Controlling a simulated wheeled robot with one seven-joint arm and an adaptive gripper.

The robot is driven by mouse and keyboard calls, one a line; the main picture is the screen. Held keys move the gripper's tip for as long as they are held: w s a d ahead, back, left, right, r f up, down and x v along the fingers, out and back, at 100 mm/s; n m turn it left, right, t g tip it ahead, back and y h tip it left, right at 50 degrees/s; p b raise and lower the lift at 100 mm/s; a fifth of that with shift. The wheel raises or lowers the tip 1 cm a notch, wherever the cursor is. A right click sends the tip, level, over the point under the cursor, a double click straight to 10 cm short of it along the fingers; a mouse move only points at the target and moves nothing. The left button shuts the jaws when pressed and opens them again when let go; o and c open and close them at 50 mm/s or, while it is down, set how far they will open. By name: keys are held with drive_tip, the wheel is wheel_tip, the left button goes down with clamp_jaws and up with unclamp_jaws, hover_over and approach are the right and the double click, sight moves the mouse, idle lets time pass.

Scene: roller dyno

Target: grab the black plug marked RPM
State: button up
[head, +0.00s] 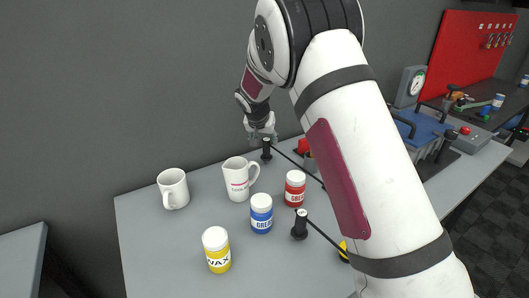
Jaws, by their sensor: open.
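Two black plugs with black leads are on the grey table. The far black plug (266,150) stands near the wall at the back. The near black plug (299,226) stands further forward, right of the blue-labelled jar. I cannot read an RPM marking on either one. My gripper (262,133) is open, points down and is just above or around the top of the far plug. I cannot tell whether the fingers touch it.
My arm hides much of the table's right side. A blue machine (422,125) stands beyond.

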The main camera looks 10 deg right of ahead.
sight(268, 146)
drive_tip(key=shift+x, duration=3.2)
drive_tip(key=shift+s+d, duration=0.1)
drive_tip(key=shift+d, duration=0.05)
clamp_jaws()
